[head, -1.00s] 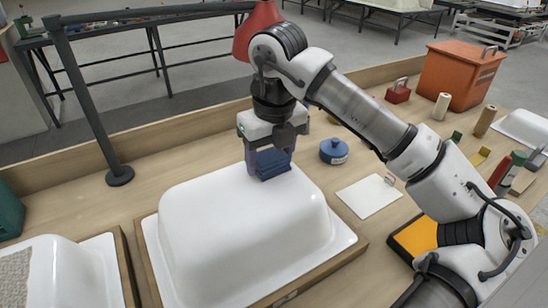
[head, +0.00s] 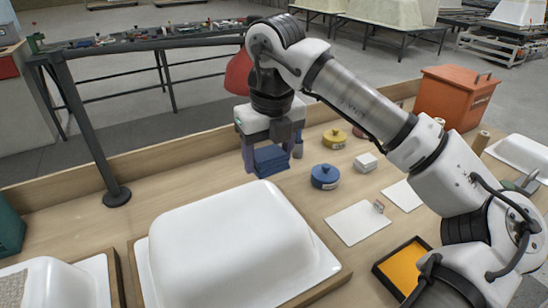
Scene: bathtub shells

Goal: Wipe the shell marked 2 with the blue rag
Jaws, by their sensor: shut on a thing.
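A large white upturned tub shell (head: 235,245) sits on a wooden-edged base at the front middle. I can read no number on it. My gripper (head: 271,158) is shut on a folded blue rag (head: 271,161). The rag shows just beyond the shell's far top edge, with a small gap in the picture. I cannot tell its height above the bench. A second white shell (head: 85,285) with a rough beige patch (head: 35,283) is cut off at the lower left. No number shows on it either.
A dark post (head: 90,125) with a rail stands at the back left. Right of the shell are a blue lidded pot (head: 325,176), a yellow pot (head: 334,138), white sheets (head: 357,222) and an orange tray (head: 405,265). An orange bin (head: 455,98) stands behind. Bare bench (head: 165,190) lies behind the shell.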

